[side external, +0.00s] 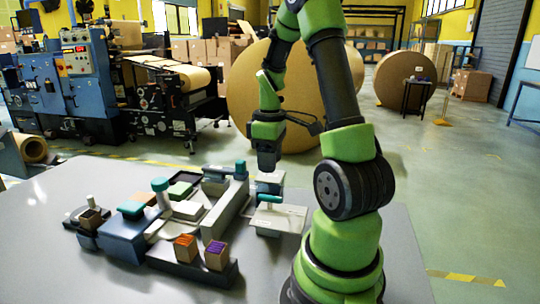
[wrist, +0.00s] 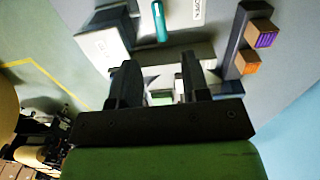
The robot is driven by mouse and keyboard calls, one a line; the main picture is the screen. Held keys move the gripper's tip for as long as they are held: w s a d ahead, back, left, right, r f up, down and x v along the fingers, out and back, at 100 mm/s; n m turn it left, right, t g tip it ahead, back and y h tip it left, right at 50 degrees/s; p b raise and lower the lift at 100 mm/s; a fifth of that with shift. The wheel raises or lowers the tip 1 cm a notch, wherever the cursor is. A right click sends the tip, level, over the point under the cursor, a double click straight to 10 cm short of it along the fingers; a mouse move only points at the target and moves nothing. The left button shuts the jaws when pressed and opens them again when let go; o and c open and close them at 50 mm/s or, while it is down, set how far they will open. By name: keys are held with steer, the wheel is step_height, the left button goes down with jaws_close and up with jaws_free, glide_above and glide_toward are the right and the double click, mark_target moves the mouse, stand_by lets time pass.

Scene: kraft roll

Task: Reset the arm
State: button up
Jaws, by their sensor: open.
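My gripper (side external: 267,162) points down above the right end of a group of fixtures on the grey table (side external: 70,258). In the wrist view its two dark fingers (wrist: 158,78) stand apart with no held object visible between them. In the side view a pale block (side external: 270,177) is just below the fingertips; I cannot tell whether they touch. A teal handle (side external: 270,199) lies on a pale plate (side external: 283,217) beside it, and this handle seems to show in the wrist view (wrist: 160,22).
A dark rail holds an orange-topped box (side external: 185,248) and a purple-topped box (side external: 216,255). A blue-grey block (side external: 128,238) and a tall grey wall (side external: 225,208) stand nearby. The table's front left is clear. Large kraft rolls (side external: 405,80) stand behind on the floor.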

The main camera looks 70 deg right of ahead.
steer(key=shift+r, duration=0.5)
steer(key=w+a+r+m+t, duration=0.2)
steer(key=w+a+r+t, duration=0.1)
steer(key=a+r, duration=0.65)
steer(key=s+a+r+m+t+y, duration=0.1)
steer(key=s+a+t, duration=0.1)
steer(key=a, duration=0.5)
steer(key=s+a+r+m+t+y, duration=0.1)
steer(key=s+a+r+t, duration=0.1)
steer(key=a, duration=0.4)
steer(key=shift+s+a, duration=0.4)
steer(key=shift+s, duration=0.2)
